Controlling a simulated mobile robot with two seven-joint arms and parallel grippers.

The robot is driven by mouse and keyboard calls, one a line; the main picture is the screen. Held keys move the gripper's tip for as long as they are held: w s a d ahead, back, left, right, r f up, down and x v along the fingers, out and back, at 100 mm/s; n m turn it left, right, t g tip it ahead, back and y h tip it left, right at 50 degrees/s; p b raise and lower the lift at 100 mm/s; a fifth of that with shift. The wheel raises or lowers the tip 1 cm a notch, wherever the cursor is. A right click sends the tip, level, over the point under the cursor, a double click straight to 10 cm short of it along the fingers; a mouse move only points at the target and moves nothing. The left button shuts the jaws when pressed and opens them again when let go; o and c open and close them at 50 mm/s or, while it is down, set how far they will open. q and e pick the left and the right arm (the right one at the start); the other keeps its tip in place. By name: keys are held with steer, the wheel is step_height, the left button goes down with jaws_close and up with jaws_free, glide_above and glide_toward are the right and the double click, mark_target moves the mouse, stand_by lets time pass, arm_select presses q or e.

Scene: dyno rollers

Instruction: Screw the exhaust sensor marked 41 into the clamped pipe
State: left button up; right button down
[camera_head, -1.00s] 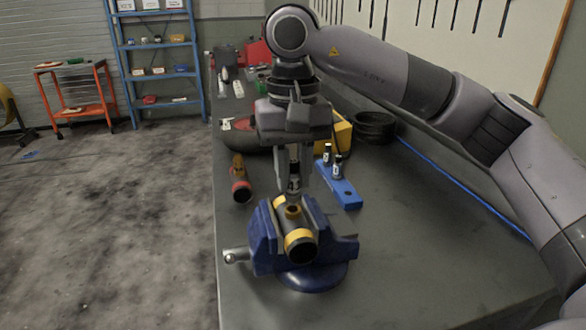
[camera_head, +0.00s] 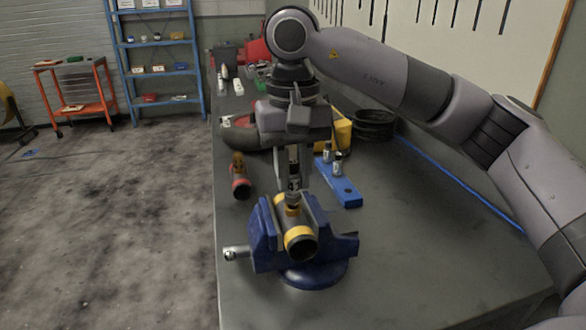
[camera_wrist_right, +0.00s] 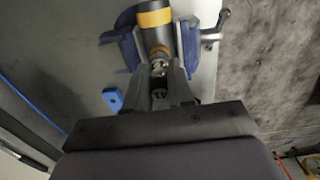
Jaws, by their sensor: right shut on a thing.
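The clamped pipe (camera_head: 301,243), dark with yellow bands, sits in the jaws of the blue vise (camera_head: 268,255). My right gripper (camera_head: 293,180) is shut on the exhaust sensor (camera_head: 294,183), upright right above the pipe's top opening. The sensor's lower end meets the opening; how deep it sits I cannot tell. My left gripper is not in view.
A blue holder (camera_head: 346,192) with two more sensors (camera_head: 338,163) stands right of the gripper. A yellow box (camera_head: 340,130) and black coil (camera_head: 375,124) are behind. The bench front right is clear.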

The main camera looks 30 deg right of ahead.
steer(key=shift+f, duration=0.45)
stand_by(0.6)
steer(key=m, duration=1.8)
steer(key=shift+m, duration=0.3)
steer(key=m, duration=0.6)
steer(key=shift+m, duration=0.3)
steer(key=c, duration=0.9)
jaws_free()
